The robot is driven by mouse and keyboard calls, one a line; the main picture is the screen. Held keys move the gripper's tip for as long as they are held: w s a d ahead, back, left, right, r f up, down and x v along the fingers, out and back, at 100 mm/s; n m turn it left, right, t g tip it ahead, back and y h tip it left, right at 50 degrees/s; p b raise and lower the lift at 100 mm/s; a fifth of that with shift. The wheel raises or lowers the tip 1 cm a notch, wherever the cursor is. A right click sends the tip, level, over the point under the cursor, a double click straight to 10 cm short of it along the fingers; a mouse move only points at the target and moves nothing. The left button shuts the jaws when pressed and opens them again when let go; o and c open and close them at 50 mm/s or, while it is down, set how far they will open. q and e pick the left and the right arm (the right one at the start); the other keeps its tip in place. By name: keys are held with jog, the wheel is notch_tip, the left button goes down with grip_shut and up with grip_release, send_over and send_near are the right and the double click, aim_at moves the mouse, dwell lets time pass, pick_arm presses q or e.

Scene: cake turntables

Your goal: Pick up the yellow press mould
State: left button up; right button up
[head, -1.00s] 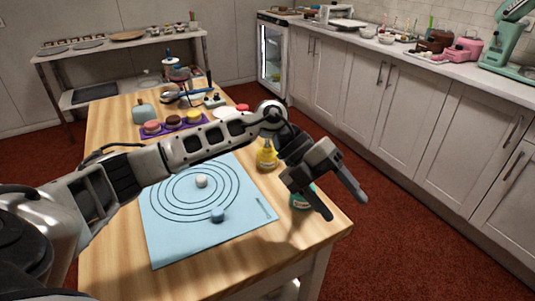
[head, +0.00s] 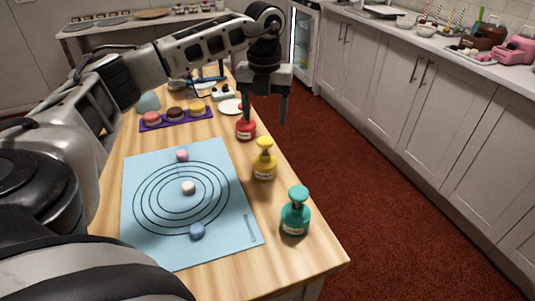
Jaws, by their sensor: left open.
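The yellow press mould (head: 264,161) stands upright on the wooden table, to the right of the blue mat. A red press mould (head: 246,127) stands behind it and a teal press mould (head: 295,213) stands in front of it. My left gripper (head: 265,118) is open and empty, fingers pointing down, above and behind the yellow mould in the picture. Its left finger overlaps the red mould in the picture; I cannot tell whether they touch. My right gripper is not in view.
The blue mat (head: 140,235) has printed rings and holds a pink piece (head: 182,155), a white piece (head: 188,188) and a blue piece (head: 197,232). A purple tray (head: 150,127) with small cakes lies behind it. The table's right edge is close to the moulds.

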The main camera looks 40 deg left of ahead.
aim_at(265, 141)
pick_arm(q)
notch_tip(265, 141, down, 5)
jog(key=shift+r, duration=0.1)
jog(key=shift+s+f+p, duration=0.1)
jog(key=shift+f+p, duration=0.5)
jog(key=shift+f, duration=2.1)
jog(key=shift+d, duration=0.1)
grip_shut()
